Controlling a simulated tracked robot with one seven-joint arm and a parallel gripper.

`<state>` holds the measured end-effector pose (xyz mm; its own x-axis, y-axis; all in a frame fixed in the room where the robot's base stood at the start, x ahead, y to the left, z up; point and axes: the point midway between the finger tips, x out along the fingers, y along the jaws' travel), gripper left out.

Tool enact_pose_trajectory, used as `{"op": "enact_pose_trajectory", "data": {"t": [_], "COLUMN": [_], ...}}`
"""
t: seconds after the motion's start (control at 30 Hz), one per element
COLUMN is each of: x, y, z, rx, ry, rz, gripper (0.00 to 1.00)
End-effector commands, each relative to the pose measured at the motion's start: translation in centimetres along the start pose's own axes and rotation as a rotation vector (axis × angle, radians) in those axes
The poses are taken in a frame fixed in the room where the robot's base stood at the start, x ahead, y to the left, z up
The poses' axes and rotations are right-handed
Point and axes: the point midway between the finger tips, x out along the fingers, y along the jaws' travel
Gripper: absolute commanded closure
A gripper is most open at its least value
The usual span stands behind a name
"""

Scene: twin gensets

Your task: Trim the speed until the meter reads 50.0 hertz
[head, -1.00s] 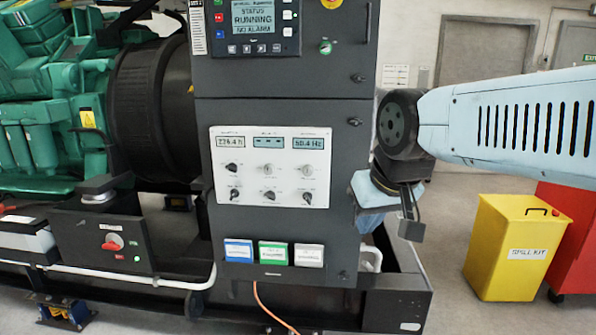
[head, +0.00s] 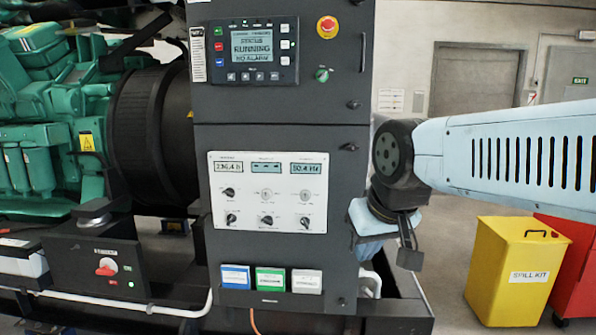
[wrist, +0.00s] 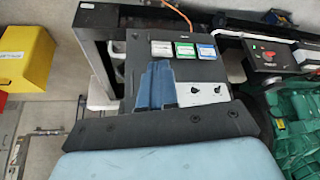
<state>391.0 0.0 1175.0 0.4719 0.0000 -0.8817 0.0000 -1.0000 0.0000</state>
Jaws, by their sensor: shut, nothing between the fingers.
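The frequency meter (head: 309,169) is the right display on the white panel (head: 245,208) of the dark cabinet and appears to read 50.4 Hz. Below the displays are several knobs and switches, including a right-hand switch (head: 305,223). Their labels are too small to read, so I cannot tell which trims speed. In the head view my wrist is right of the cabinet, apart from the white panel. In the wrist view my gripper (wrist: 157,70) appears as blue fingers, shut and empty, covering part of the upside-down panel (wrist: 207,92).
A controller screen (head: 257,48) reads RUNNING, NO ALARM. A red emergency button (head: 327,26) sits at the cabinet's upper right. White, green and blue cards sit below the panel. A yellow spill kit bin (head: 517,268) stands right. The green engine (head: 45,130) is left.

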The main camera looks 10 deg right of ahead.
Motion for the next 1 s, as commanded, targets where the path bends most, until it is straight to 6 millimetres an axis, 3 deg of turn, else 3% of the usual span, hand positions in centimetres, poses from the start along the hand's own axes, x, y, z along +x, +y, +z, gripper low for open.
{"op": "enact_pose_trajectory", "data": {"t": [0.07,0.2,0.37,0.67,1.0], "x": [0.0,0.4,2.8,10.1,19.1], "y": [0.0,-0.1,-0.8,-2.6,-3.9], "z": [0.0,-0.4,-2.6,-7.9,-11.7], "rx": [0.000,0.007,0.058,0.243,0.463], "ry": [0.000,0.002,0.017,0.060,0.120], "rz": [0.000,-0.013,-0.076,-0.189,-0.183], "gripper": [0.99,0.86,0.70,0.42,0.42]}}
